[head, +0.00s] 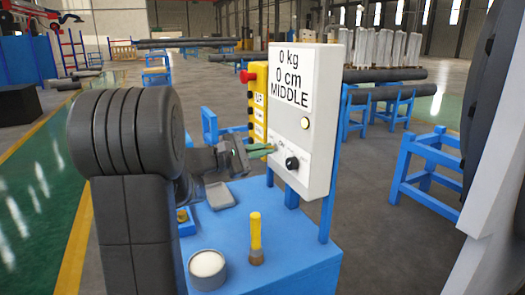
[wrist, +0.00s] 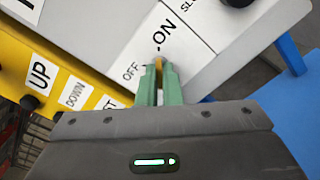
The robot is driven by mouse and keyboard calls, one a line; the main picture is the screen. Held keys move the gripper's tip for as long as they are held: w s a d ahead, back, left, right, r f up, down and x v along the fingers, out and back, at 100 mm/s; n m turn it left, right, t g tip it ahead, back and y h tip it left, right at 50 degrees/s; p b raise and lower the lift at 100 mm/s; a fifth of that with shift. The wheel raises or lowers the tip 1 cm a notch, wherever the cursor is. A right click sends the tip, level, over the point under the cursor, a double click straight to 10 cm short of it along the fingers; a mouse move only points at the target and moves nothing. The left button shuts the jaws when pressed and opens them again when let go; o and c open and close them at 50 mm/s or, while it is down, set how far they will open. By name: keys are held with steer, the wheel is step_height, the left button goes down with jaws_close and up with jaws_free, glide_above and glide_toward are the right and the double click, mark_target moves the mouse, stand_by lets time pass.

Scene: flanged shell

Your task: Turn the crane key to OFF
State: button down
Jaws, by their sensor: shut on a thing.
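The crane key (wrist: 159,64) is a small brass-coloured piece on the face of the grey-white control box (head: 322,125). In the wrist view it sits between the OFF label (wrist: 131,72) and the ON label (wrist: 178,28). My gripper (head: 262,150) reaches the box from the left. Its green fingertips (wrist: 159,68) are shut on the key, hiding most of it. I cannot tell exactly which label the key points to. The box's display panel (head: 292,80) reads 0 kg, 0 cm, MIDDLE.
A black knob (head: 292,163) is close to the right of the key. A yellow pendant (head: 257,105) with a red button (head: 248,76) hangs left of the box. Below, the blue bench (head: 300,250) holds a yellow-handled brush (head: 255,235) and a round tin (head: 207,265).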

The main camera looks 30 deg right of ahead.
steer(key=shift+r+p, duration=0.1)
steer(key=shift+p, duration=0.2)
steer(key=n+p, duration=0.3)
steer(key=shift+r+n, duration=0.15)
steer(key=shift+n, duration=0.25)
steer(key=n+p, duration=0.4)
steer(key=shift+n+p, duration=0.3)
steer(key=n+p, duration=0.5)
steer(key=shift+p, duration=0.3)
steer(key=n+p, duration=0.3)
steer(key=n, duration=0.1)
steer(key=shift+f+n+p, duration=0.25)
steer(key=shift+n+p, duration=0.05)
steer(key=shift+p, duration=0.05)
steer(key=c, duration=1.6)
jaws_free()
